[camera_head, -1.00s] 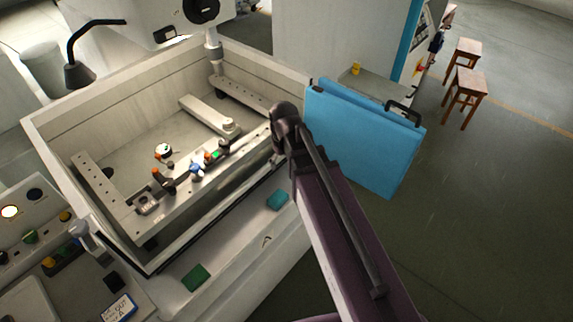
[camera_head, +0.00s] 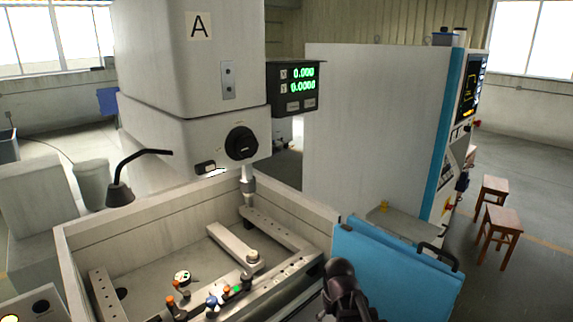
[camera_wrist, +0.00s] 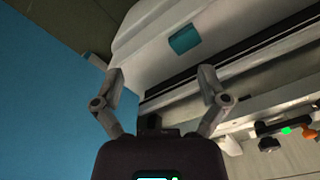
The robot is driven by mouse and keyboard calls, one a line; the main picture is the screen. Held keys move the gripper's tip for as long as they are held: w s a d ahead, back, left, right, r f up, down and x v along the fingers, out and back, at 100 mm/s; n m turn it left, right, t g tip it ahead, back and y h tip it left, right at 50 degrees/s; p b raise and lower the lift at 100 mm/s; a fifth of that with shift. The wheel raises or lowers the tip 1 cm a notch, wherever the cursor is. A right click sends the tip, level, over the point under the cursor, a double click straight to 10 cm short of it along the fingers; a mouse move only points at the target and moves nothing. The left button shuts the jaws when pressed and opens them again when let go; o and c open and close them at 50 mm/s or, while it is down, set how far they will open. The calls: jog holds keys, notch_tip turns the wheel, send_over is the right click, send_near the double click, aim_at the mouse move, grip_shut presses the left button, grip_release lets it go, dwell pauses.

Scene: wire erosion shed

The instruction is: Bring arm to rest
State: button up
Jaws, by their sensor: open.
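My gripper (camera_wrist: 160,84) shows in the wrist view with its two grey fingers spread apart and nothing between them. It is over the front edge of the machine tank, where a teal pad (camera_wrist: 185,39) lies on a pale ledge. The blue panel (camera_wrist: 45,95) is at the left of that view. In the head view a dark part of my arm stands at the bottom edge, in front of the blue panel (camera_head: 395,270) and right of the tank (camera_head: 85,245). The gripper's fingers cannot be made out there.
The machine head marked A (camera_head: 190,60) hangs above the tank, with a black lamp (camera_head: 120,193) at its left and a readout (camera_head: 295,88) at its right. Small parts lie on the tank's front rail. Wooden stools (camera_head: 500,225) stand on the open floor at right.

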jog(key=shift+m, duration=0.9)
jog(key=s+d, duration=0.1)
jog(key=d+f, duration=0.1)
jog(key=s+d+b, duration=0.1)
jog(key=shift+s+d+f, duration=0.3)
jog(key=shift+f, duration=0.1)
